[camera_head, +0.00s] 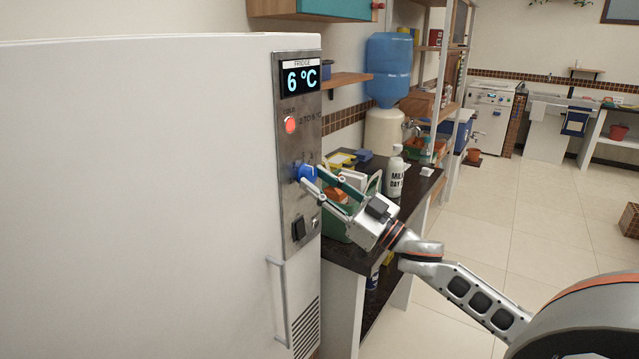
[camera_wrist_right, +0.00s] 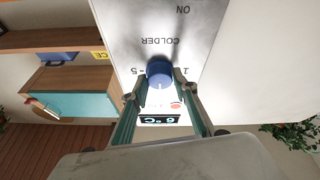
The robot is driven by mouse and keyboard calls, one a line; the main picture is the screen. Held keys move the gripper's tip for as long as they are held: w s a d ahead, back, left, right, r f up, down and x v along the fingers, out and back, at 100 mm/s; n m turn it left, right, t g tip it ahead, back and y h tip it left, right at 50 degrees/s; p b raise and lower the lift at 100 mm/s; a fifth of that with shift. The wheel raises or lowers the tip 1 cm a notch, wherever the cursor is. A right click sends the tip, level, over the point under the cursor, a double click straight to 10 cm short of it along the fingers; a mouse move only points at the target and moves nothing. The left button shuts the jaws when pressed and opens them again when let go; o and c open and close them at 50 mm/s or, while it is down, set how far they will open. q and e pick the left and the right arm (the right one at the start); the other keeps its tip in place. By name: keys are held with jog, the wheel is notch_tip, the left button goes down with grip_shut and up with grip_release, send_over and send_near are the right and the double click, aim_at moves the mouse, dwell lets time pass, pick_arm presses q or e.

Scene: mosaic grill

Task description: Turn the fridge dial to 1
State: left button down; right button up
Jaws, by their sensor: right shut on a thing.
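The fridge (camera_head: 150,190) is a large white box on the left in the head view. Its grey control panel (camera_head: 295,225) carries a display (camera_head: 300,80) reading 6 °C, a lit red light (camera_head: 290,125) and a round blue dial (camera_head: 305,173). In the right wrist view the blue dial (camera_wrist_right: 159,72) sits between the fingertips, with a white mark on it and panel numbers beside it. My right gripper (camera_head: 312,181) is shut on the dial, its fingers on either side; it also shows in the wrist view (camera_wrist_right: 160,82). My left gripper is not in view.
A black switch (camera_head: 298,229) lies below the dial, and the fridge handle (camera_head: 279,300) is lower left. A dark counter (camera_head: 350,258) with a white bottle (camera_head: 395,175) and several items stands behind my right gripper. The tiled floor on the right is mostly clear.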

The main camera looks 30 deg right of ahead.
jog(key=shift+n, duration=0.5)
jog(key=n+g+y, duration=0.1)
jog(key=n, duration=0.1)
jog(key=n+g+y, duration=0.1)
jog(key=n, duration=0.2)
jog(key=shift+w+d+r+y, duration=0.1)
jog(key=shift+d+y, duration=0.1)
jog(key=shift+y, duration=0.2)
jog(key=n+g, duration=0.1)
jog(key=n, duration=0.2)
jog(key=n+g+y, duration=0.1)
jog(key=n, duration=0.2)
jog(key=shift+d+r+n+y, duration=0.1)
jog(key=shift+d+n+y, duration=0.1)
jog(key=shift+n+y, duration=0.1)
jog(key=n+g, duration=0.1)
jog(key=n, duration=0.1)
jog(key=n+g, duration=0.1)
jog(key=n, duration=0.3)
jog(key=shift+w+d+r+g, duration=0.1)
jog(key=shift+r+g, duration=0.15)
jog(key=shift+g, duration=0.15)
jog(key=shift+r+n+g, duration=0.1)
jog(key=shift+n+g, duration=0.4)
jog(key=shift+n, duration=1.2)
jog(key=o, duration=1.1)
